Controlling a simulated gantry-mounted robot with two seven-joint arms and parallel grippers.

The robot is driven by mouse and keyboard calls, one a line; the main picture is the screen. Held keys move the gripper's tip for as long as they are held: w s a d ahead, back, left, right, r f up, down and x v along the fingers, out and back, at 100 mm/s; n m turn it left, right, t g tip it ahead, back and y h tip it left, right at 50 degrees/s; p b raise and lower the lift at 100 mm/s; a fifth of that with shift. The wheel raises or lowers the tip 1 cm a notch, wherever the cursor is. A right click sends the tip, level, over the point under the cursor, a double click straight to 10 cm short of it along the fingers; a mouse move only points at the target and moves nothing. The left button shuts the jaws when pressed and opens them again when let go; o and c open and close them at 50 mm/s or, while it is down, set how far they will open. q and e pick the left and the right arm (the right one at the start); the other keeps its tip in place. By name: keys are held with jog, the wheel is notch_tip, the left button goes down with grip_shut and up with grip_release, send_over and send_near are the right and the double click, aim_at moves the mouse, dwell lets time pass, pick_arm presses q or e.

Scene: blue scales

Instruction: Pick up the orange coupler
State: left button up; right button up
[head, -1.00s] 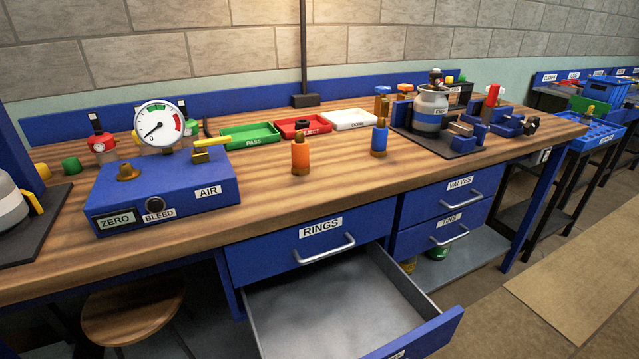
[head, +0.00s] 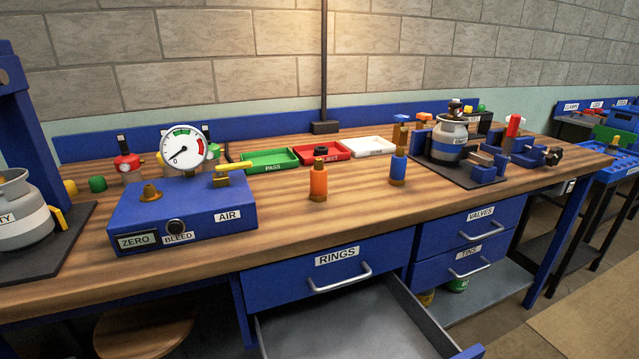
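The orange coupler (head: 318,182) stands upright on the wooden bench top (head: 290,222), near its front edge in the middle of the head view. It has an orange body with brass-coloured ends at top and bottom. Nothing touches it. A similar blue coupler (head: 398,168) stands upright to its right. Neither of my grippers is in the head view.
A blue gauge box (head: 190,212) stands to the left of the orange coupler. Green (head: 268,167), red (head: 328,157) and white (head: 369,147) trays lie behind it. The RINGS drawer (head: 340,325) below hangs open. Bare wood surrounds the coupler.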

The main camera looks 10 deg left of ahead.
dwell(0.4)
pick_arm(q)
jog(key=o, duration=0.7)
jog(key=shift+c, duration=0.2)
